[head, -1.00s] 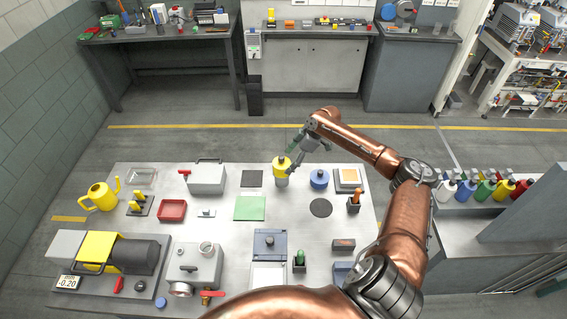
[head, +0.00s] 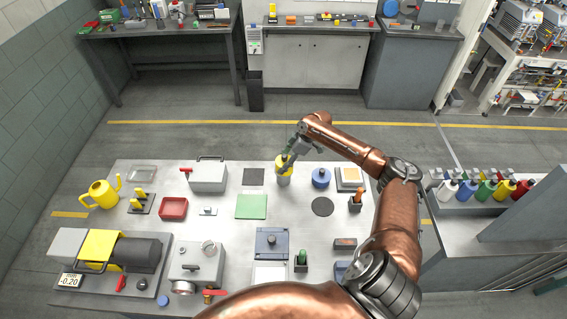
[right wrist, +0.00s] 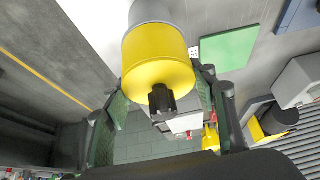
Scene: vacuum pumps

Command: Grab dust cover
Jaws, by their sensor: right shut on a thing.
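The dust cover (head: 280,161) appears to be the yellow cap on a grey cylinder (head: 284,181) at the back middle of the table. In the right wrist view the yellow cover (right wrist: 158,62) is large, with a black knob (right wrist: 162,102) facing the gripper. My right gripper (head: 287,160) is at the cover, its fingers on both sides of it, shut on it. The fingers also show in the right wrist view (right wrist: 165,105). The cover still sits in line with the grey cylinder. My left gripper is not in view.
A blue round part (head: 320,178) stands close to the right of the cover. A dark square pad (head: 253,176) and a grey case (head: 208,177) lie to the left. A green mat (head: 251,206) is in front.

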